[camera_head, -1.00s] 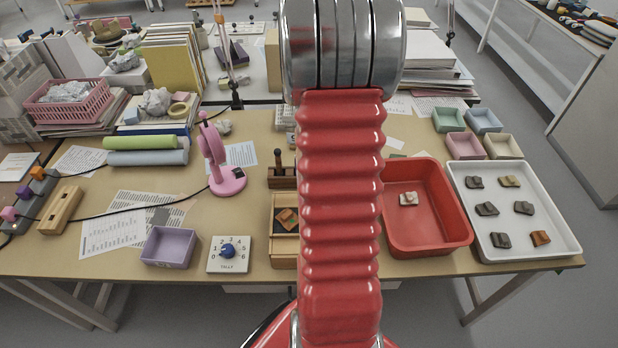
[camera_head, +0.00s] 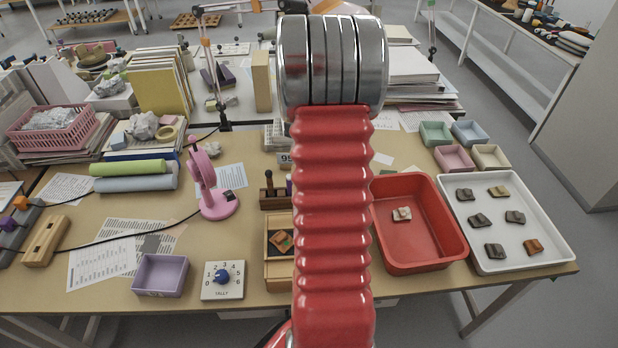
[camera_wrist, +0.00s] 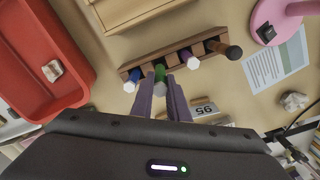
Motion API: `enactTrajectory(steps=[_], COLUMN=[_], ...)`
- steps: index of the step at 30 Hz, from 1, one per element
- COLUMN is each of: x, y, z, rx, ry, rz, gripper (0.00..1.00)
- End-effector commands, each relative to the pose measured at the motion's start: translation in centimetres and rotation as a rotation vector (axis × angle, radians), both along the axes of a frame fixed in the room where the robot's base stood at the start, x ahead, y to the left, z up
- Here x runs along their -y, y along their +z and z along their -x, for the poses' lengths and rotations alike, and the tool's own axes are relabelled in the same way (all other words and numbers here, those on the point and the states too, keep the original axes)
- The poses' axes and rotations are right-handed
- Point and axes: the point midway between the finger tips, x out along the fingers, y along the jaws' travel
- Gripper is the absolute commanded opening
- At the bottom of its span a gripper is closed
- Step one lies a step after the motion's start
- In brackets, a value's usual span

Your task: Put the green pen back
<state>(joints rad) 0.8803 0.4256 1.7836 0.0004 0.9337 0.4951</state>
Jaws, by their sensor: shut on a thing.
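In the wrist view, the green pen (camera_wrist: 160,73) is between the two purple fingers of my gripper (camera_wrist: 161,102), which are shut on it. The pen lies over or in the second position of a brown wooden rack (camera_wrist: 172,59), between a blue pen (camera_wrist: 132,82) and a purple-and-white pen (camera_wrist: 189,59). I cannot tell how deep it sits. A dark-topped tool (camera_wrist: 230,50) stands at the rack's right end. In the head view, part of the rack (camera_head: 272,202) shows left of my arm, which hides my gripper and the green pen.
A red tub (camera_head: 440,262) and a white tray (camera_head: 560,250) of sherds lie to the right.

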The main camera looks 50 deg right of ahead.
Motion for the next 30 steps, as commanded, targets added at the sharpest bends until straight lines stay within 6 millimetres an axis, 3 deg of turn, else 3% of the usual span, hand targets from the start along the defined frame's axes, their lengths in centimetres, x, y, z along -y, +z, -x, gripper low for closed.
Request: enactTrajectory(steps=[13, 22, 30], x=[0.0, -0.1, -0.1], y=[-1.0, -4.2, -4.4], z=[-0.1, -0.1, -0.1], rx=[0.0, 0.0, 0.001], ry=[0.002, 0.002, 0.003], rz=[0.0, -0.001, 0.001], gripper=[0.0, 0.0, 0.0])
